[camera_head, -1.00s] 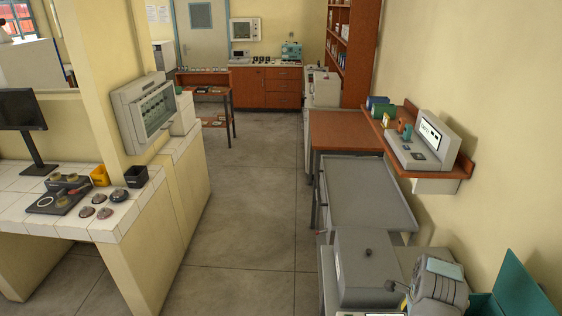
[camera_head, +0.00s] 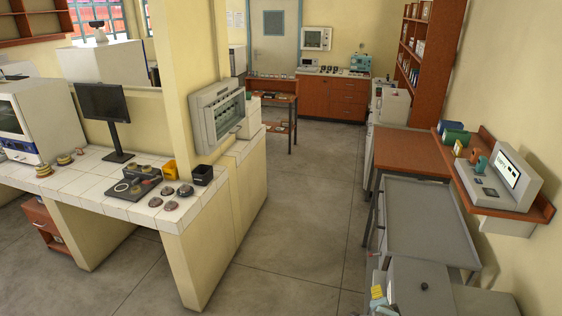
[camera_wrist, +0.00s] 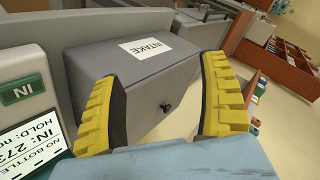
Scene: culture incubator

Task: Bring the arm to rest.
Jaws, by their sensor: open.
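My gripper (camera_wrist: 161,70) is open in the wrist view. Its two yellow ribbed fingers stand wide apart with nothing between them. Beyond them is a grey box (camera_wrist: 140,62) with a white INTAKE label and a small dark knob (camera_wrist: 166,107). The fingers appear apart from the box, though the exact gap is hard to judge. A grey box (camera_head: 420,290) with a knob also shows at the bottom of the head view. A small yellow part shows at its left edge, too small to identify surely. The rest of my arm is not clearly visible.
A green IN sign (camera_wrist: 22,92) and a display panel (camera_wrist: 32,140) stand close at left in the wrist view. In the head view, a grey bench (camera_head: 425,225) and wall shelf (camera_head: 535,212) line the right. The floor aisle (camera_head: 305,210) is clear.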

